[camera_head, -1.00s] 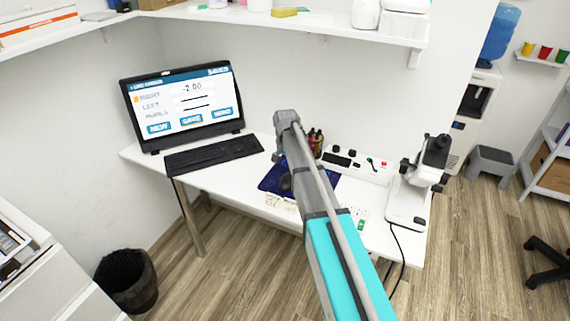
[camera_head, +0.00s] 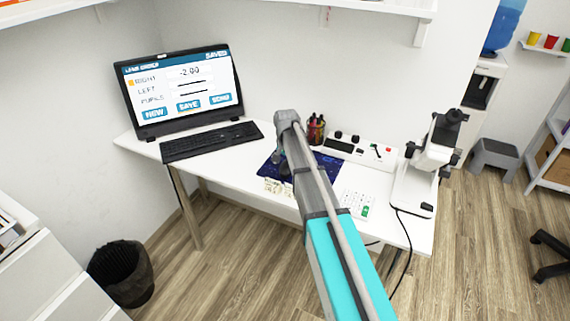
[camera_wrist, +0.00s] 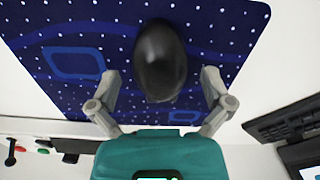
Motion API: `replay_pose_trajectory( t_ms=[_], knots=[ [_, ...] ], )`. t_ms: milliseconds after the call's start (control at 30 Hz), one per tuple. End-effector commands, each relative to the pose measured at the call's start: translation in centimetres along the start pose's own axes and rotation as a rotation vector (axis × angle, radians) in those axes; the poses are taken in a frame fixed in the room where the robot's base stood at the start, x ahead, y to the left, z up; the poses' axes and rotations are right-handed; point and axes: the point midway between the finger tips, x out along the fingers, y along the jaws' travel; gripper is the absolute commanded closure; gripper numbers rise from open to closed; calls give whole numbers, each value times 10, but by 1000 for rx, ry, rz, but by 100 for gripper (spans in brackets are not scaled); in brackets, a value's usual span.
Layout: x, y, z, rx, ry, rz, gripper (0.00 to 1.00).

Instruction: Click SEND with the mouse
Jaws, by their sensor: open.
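The black mouse (camera_wrist: 159,60) lies on a dark blue mouse pad (camera_wrist: 215,45) with white dots. In the wrist view the two grey fingers of my gripper (camera_wrist: 161,76) are spread apart, one on either side of the mouse's near end; contact is not visible. In the head view my gripper (camera_head: 283,162) is low over the pad (camera_head: 266,173), and the mouse is hidden or too small to tell. The monitor (camera_head: 180,90) shows a lens order page with "-2.00" beside RIGHT and "SAVED" at top right. Its SEND button (camera_head: 220,99) is at lower right. No cursor can be made out.
A black keyboard (camera_head: 210,142) lies left of the pad. Dark bottles (camera_head: 316,130), a white control box (camera_head: 355,150), a calculator (camera_head: 357,204) and a white instrument (camera_head: 425,170) stand to the right.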

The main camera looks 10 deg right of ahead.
Motion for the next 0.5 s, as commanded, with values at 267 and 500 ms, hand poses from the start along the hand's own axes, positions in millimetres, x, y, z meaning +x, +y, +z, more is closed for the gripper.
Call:
replay_pose_trajectory(
  t_ms=[267,500],
  knots=[
    [22,0,0,0,0,0,0],
    [27,0,0,1,0,0,0]
  ],
)
